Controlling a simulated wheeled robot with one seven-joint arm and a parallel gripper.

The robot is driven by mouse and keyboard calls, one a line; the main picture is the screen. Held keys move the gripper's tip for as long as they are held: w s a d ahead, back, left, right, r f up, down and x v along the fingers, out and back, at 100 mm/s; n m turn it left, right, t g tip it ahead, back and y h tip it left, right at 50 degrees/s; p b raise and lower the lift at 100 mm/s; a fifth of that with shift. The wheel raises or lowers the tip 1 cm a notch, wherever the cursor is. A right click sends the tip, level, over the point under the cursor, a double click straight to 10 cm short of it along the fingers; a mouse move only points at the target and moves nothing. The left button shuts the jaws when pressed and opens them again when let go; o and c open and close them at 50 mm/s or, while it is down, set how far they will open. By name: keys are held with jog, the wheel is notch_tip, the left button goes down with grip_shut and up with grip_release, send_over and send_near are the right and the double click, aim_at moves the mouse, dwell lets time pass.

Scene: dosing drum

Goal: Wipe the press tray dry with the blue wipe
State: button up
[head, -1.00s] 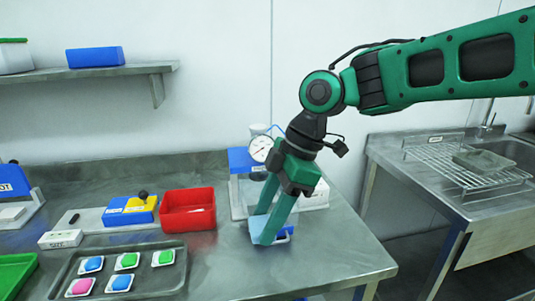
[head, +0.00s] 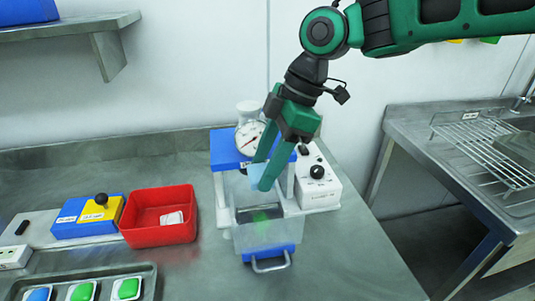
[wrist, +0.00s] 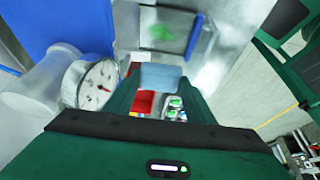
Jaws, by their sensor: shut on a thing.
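My gripper (head: 263,182) is shut on the light blue wipe (head: 263,175), which also shows between the fingers in the wrist view (wrist: 160,77). The wipe is held in front of the press, above the rear part of the press tray (head: 243,238) and apart from its floor. The tray is a clear-walled drawer with a blue front and a metal handle, standing out of the press. A green patch (head: 263,221) lies on its floor, seen in the wrist view too (wrist: 160,33). The press (head: 226,148) has a blue head and a round dial gauge (head: 249,138). My fingers hide part of the press.
A white control box (head: 319,180) with a black knob stands right of the press. Left are a red bin (head: 158,231) holding a white piece and a blue-and-yellow block (head: 90,214). A metal tray (head: 148,285) with colored packs is at front left. The bench's front right is clear.

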jog(key=shift+f, duration=0.1)
dwell(0.4)
jog(key=shift+w+f, duration=0.2)
jog(key=shift+f, duration=1.35)
jog(key=shift+w+f, duration=0.2)
jog(key=shift+f, duration=1.4)
jog(key=shift+w+f, duration=0.2)
jog(key=shift+f, duration=1.35)
jog(key=shift+d+f, duration=0.1)
jog(key=shift+f, duration=0.7)
jog(key=shift+s+f, duration=0.1)
jog(key=shift+f, duration=0.85)
jog(key=shift+w, duration=0.2)
